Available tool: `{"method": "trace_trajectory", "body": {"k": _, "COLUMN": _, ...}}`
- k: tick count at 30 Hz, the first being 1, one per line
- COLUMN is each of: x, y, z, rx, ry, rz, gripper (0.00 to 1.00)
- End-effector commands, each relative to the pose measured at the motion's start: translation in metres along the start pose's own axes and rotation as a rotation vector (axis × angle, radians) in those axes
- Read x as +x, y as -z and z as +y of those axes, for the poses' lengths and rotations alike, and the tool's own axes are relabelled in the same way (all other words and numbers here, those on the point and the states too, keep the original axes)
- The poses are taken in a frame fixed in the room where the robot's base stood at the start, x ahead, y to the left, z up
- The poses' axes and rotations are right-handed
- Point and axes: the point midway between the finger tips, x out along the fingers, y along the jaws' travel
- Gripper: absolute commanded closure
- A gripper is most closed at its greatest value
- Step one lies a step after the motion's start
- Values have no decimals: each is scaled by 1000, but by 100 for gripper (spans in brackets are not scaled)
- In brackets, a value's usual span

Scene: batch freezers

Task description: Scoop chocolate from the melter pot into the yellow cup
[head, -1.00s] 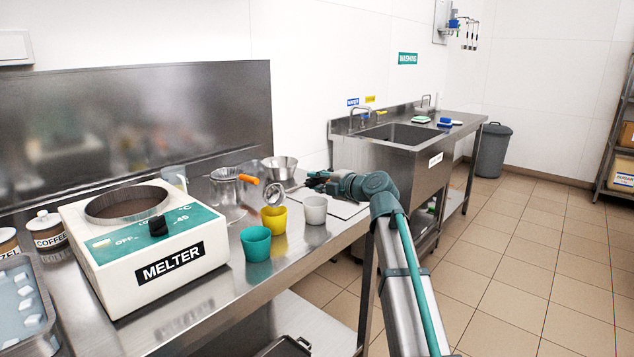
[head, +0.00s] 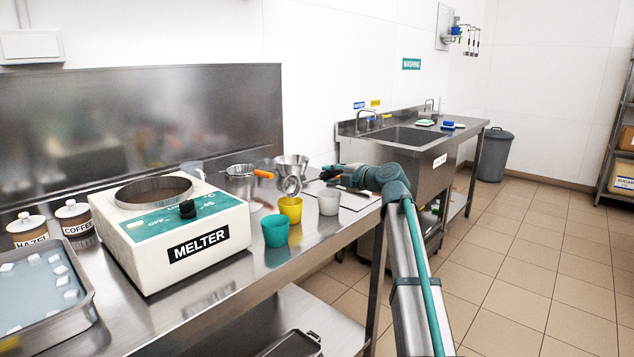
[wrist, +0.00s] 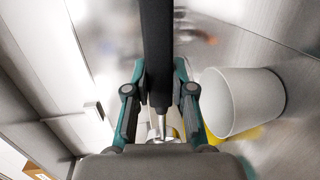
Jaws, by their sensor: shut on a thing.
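My gripper (head: 338,176) is shut on the dark handle (wrist: 156,50) of a metal ladle. The ladle's bowl (head: 291,186) hangs over or just behind the yellow cup's rim in the head view; I cannot tell the exact depth or whether it holds chocolate. The yellow cup (head: 290,209) stands upright on the steel table, between a teal cup (head: 275,232) and a white cup (head: 329,202). The white cup (wrist: 238,102) shows close to the right of my gripper in the wrist view. The melter pot (head: 153,191) sits left in the white melter; its inside looks brown.
A strainer with an orange handle (head: 263,174) and a metal bowl (head: 292,165) lie behind the cups. Jars (head: 76,222) and a metal tray (head: 75,320) are left of the melter. The sink (head: 400,136) is at the right.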

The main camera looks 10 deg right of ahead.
Motion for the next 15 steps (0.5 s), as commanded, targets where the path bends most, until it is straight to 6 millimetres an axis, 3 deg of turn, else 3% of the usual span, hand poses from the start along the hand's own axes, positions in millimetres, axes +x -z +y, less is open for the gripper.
{"method": "trace_trajectory", "body": {"k": 15, "x": 1, "y": 2, "z": 10, "rx": -12, "ry": 82, "rz": 9, "gripper": 100}}
